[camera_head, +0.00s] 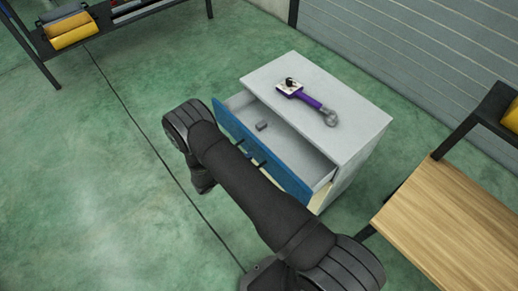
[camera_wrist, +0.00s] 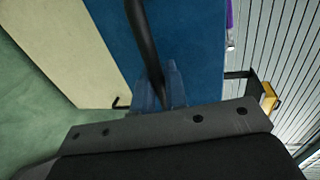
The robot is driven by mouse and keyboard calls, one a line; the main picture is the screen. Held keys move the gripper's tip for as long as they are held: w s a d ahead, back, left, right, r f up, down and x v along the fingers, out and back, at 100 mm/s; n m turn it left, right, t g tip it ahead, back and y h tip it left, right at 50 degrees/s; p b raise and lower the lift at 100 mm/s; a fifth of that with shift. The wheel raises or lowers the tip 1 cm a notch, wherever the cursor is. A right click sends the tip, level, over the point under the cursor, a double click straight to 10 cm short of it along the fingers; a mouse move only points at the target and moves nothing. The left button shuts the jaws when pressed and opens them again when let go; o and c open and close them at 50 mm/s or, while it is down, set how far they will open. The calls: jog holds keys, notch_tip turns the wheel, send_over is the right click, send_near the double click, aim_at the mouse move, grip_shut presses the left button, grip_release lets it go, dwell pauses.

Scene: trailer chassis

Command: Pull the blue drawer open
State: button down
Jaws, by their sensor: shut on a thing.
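The blue drawer (camera_head: 229,121) stands pulled out of a grey-white cabinet (camera_head: 350,108), and its inside shows from above. A small grey block (camera_head: 262,126) lies in it. In the wrist view the blue front (camera_wrist: 195,40) fills the upper middle, with its black bar handle (camera_wrist: 143,35) running down to my gripper. My gripper (camera_wrist: 163,88) is shut on this handle; its bluish fingers sit around the bar. In the head view my dark arm crosses in front of the drawer and hides part of its front and most of my gripper.
A purple-handled tool (camera_head: 308,98) lies on the cabinet top. A cream panel (camera_wrist: 60,45) is below the blue front. A wooden table (camera_head: 450,225) stands close at the right. A shelf with yellow bins (camera_head: 75,38) is at the upper left.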

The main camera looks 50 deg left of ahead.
jog(key=shift+f+v, duration=0.2)
jog(key=shift+v, duration=0.7)
jog(key=shift+f+v, duration=0.15)
jog(key=shift+v, duration=0.75)
jog(key=shift+f+v, duration=0.2)
jog(key=shift+v, duration=0.7)
jog(key=shift+s+a, duration=0.1)
jog(key=c, duration=1.5)
grip_release()
jog(key=shift+c, duration=0.2)
jog(key=v, duration=1.7)
jog(key=shift+s, duration=0.2)
jog(key=shift+w, duration=0.1)
jog(key=x, duration=1.7)
jog(key=shift+w, duration=0.2)
